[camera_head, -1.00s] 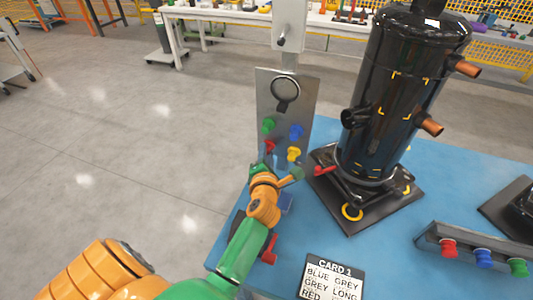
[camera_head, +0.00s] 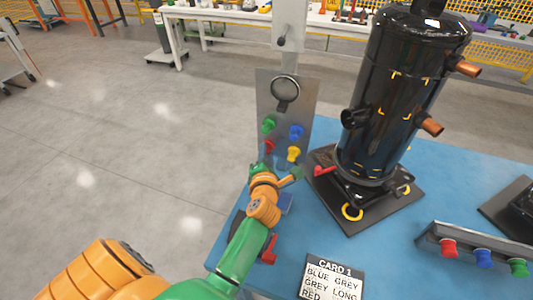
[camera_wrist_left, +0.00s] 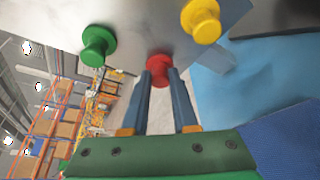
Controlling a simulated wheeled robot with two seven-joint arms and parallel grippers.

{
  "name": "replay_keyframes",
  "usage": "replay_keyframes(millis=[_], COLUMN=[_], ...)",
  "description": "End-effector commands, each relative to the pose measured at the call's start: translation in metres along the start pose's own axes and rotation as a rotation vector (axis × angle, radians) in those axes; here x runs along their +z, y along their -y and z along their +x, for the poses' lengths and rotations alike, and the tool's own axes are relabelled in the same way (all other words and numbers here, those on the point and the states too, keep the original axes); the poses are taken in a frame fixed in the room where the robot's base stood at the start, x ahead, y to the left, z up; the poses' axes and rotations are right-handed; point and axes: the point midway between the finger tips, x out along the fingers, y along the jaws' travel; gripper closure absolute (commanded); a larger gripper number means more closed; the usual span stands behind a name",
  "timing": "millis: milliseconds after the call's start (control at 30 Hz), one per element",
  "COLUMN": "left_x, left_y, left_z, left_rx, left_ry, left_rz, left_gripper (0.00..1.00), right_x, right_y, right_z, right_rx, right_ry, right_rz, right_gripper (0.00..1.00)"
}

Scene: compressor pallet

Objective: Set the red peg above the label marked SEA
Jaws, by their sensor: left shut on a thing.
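The red peg (camera_head: 269,146) is on the upright grey metal panel (camera_head: 303,110), below a green peg (camera_head: 269,125) and left of a yellow peg (camera_head: 293,154). My left gripper (camera_head: 276,168) is at the panel's lower part. In the left wrist view, the gripper (camera_wrist_left: 159,82) has its two fingers on either side of the red peg (camera_wrist_left: 159,67), shut on it. The peg's head is against the panel face in that view. A blue peg (camera_head: 296,132) is also on the panel. No label reading SEA is legible. My right gripper is not in view.
A black compressor (camera_head: 395,95) stands on the blue table (camera_head: 380,253), right of the panel. A rack (camera_head: 430,242) with red, blue and green pegs lies at the right. A card headed CARD 1 (camera_head: 332,280) is in front. A red-handled item (camera_head: 269,250) is near my arm.

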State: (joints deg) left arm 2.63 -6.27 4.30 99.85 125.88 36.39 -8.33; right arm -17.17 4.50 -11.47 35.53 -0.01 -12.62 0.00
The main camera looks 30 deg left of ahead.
Motion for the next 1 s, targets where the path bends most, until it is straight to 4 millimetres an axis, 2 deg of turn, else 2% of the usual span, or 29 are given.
replay_keyframes(millis=[433, 1000], left_x=[-0.001, -0.016], left_y=[-0.001, -0.001], left_z=[-0.004, -0.041], left_rx=[0.0, 0.0], left_ry=[0.001, -0.001], left_rz=[0.0, 0.002], left_gripper=[1.0, 1.0], right_x=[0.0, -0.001], right_y=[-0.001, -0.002], right_z=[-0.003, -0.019], right_rx=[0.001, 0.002], right_ry=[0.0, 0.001], right_rz=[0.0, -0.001], right_gripper=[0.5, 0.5])
